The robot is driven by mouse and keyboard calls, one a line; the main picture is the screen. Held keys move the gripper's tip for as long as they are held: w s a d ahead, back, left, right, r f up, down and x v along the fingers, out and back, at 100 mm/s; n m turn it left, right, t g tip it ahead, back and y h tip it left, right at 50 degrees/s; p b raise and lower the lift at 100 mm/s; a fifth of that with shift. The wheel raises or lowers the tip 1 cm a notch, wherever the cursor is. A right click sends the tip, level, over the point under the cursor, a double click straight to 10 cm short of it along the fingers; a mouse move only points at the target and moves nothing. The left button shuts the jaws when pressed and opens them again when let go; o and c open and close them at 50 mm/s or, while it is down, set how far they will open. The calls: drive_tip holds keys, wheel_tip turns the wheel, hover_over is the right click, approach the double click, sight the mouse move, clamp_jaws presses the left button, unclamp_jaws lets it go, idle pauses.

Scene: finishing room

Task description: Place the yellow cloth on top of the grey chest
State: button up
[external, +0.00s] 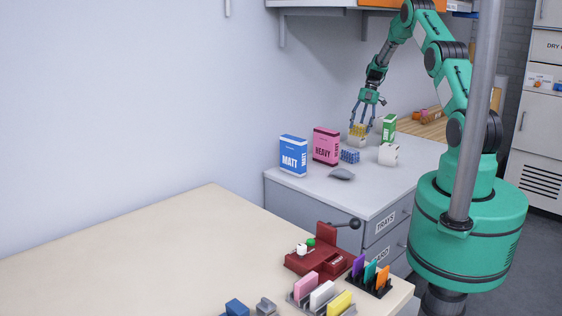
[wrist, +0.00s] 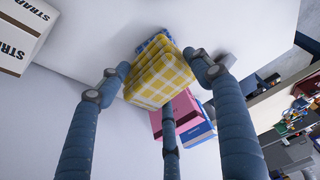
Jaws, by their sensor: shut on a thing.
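The yellow checked cloth (external: 358,130) is between the fingers of my gripper (external: 362,120). In the wrist view the folded yellow cloth (wrist: 160,82) is pinched by the fingers of my gripper (wrist: 165,88). The grey chest (external: 300,187) stands against the wall, with labelled drawers on its front. The cloth is over the back part of its top, in front of or above a white box in the external view. I cannot tell whether the cloth touches anything below.
On the chest stand a blue MATT box (external: 293,156), a pink HEAVY box (external: 326,146), a blue checked cloth (external: 349,156), a grey item (external: 342,174), a white box (external: 389,154) and a green box (external: 389,128). The chest's front left top is clear.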

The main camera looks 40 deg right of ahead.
sight(360, 125)
drive_tip(key=shift+w+d+f, duration=0.1)
drive_tip(key=shift+w+d, duration=0.1)
drive_tip(key=shift+d, duration=0.25)
drive_tip(key=shift+w+d+f, duration=0.1)
drive_tip(key=shift+w+d, duration=0.1)
drive_tip(key=shift+d, duration=0.2)
drive_tip(key=shift+w+d+n+p, duration=0.3)
drive_tip(key=shift+w+d+p, duration=0.25)
drive_tip(key=shift+w, duration=0.1)
drive_tip(key=w+f+m+p, duration=0.1)
drive_tip(key=w+p, duration=0.2)
drive_tip(key=w, duration=0.6)
drive_tip(key=shift+w+a+f, duration=0.15)
drive_tip(key=shift+w+f, duration=0.1)
drive_tip(key=shift+f, duration=0.1)
drive_tip(key=shift+f, duration=0.1)
drive_tip(key=shift+f, duration=3)
drive_tip(key=shift+f, duration=1.9)
